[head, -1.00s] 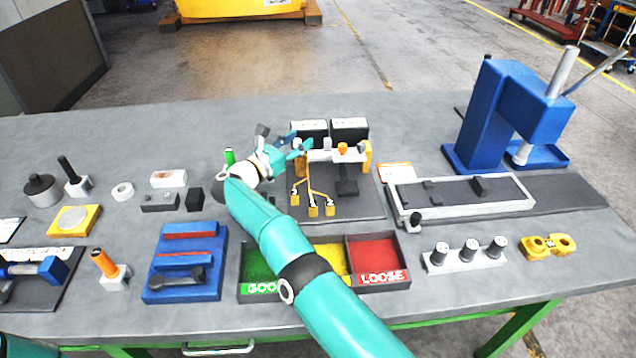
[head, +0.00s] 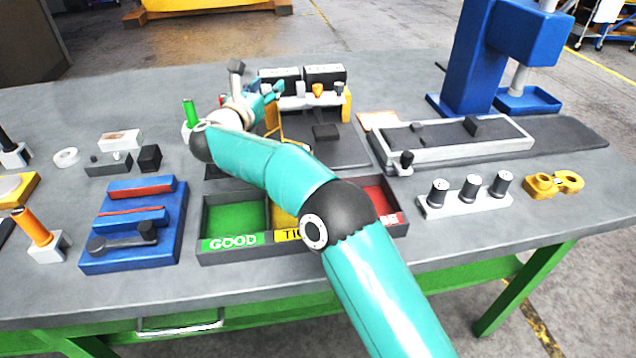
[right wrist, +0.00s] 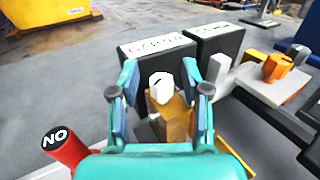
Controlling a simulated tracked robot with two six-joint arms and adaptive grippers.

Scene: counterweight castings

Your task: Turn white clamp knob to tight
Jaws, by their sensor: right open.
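The white clamp knob (right wrist: 161,87) shows in the right wrist view, on a yellow clamp (right wrist: 178,120) of the fixture. It has a small dark mark on its top. My right gripper (right wrist: 160,82) is open, with one finger on each side of the knob. A gap shows between the knob and each finger. In the head view my right gripper (head: 272,92) is at the left end of the fixture and hides the white knob. An orange knob (head: 318,90) stands farther right on the fixture, and also shows in the right wrist view (right wrist: 277,68). My left gripper is not in view.
Two dark labelled boxes (head: 325,76) stand right behind the fixture. A red cylinder marked NO (right wrist: 62,146) is near my right gripper, and a green-topped handle (head: 190,112) stands left of it. The sorting tray (head: 203,228) lies under my right arm.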

